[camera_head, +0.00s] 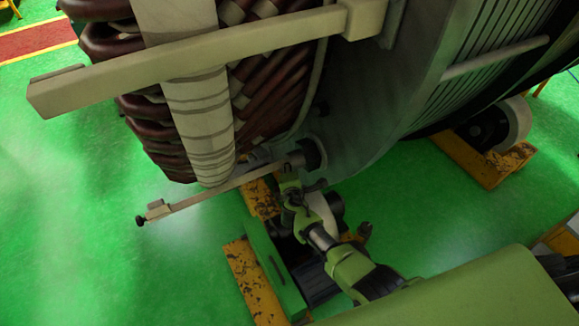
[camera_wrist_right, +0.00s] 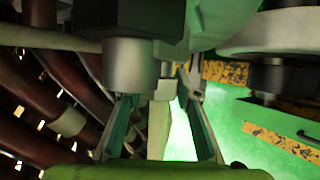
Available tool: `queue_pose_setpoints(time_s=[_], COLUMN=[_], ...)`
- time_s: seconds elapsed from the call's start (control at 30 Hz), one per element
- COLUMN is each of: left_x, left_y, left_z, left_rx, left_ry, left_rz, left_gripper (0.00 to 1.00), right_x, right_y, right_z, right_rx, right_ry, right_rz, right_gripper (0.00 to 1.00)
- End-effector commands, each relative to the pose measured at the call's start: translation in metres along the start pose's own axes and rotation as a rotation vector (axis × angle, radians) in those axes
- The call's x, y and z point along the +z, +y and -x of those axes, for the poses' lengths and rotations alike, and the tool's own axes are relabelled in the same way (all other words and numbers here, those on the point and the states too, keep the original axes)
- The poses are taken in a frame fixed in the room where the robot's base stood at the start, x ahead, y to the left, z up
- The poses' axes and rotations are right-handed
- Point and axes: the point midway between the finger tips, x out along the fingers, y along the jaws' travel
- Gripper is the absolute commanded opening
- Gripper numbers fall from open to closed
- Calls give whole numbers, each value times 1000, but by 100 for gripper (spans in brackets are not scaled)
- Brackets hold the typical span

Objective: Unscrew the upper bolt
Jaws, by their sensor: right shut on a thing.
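My right arm reaches in from the lower right in the head view. Its green gripper (camera_head: 292,188) is at the inner end of the lower beige bar, close to a dark round bolt head (camera_head: 312,152). In the right wrist view, my gripper (camera_wrist_right: 160,85) has its fingers around a small pale part, beside a dark bolt (camera_wrist_right: 130,55) with a grey cylindrical collar. The gripper is shut on a part of this bolt assembly; the exact contact is partly hidden. I cannot tell whether this is the upper bolt. My left gripper is not in view.
The large stator (camera_head: 190,95) with brown windings fills the upper middle. A long beige bar (camera_head: 200,55) crosses in front of it, and the lower bar (camera_head: 215,190) runs beside the gripper. Yellow supports (camera_head: 480,160) stand below. Green floor (camera_head: 80,280) is clear at lower left.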

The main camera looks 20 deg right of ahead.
Motion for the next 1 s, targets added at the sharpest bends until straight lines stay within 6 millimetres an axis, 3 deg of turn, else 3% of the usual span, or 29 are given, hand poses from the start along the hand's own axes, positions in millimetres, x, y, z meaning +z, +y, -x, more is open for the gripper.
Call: queue_pose_setpoints(time_s=[0.33,0.37,0.43,0.8,1.0], left_x=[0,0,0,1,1], left_y=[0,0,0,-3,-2], left_z=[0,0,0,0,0], left_rx=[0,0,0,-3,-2], left_ry=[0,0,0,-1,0], left_rz=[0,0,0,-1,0], left_gripper=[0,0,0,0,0], right_x=[0,0,0,0,-1], right_y=[-1,-1,-1,0,-2], right_z=[0,0,0,1,14], right_rx=[-3,-3,-3,-2,-2], right_ry=[0,0,0,-1,-1], right_rz=[0,0,0,0,-2], right_gripper=[8,32,48,48,48])
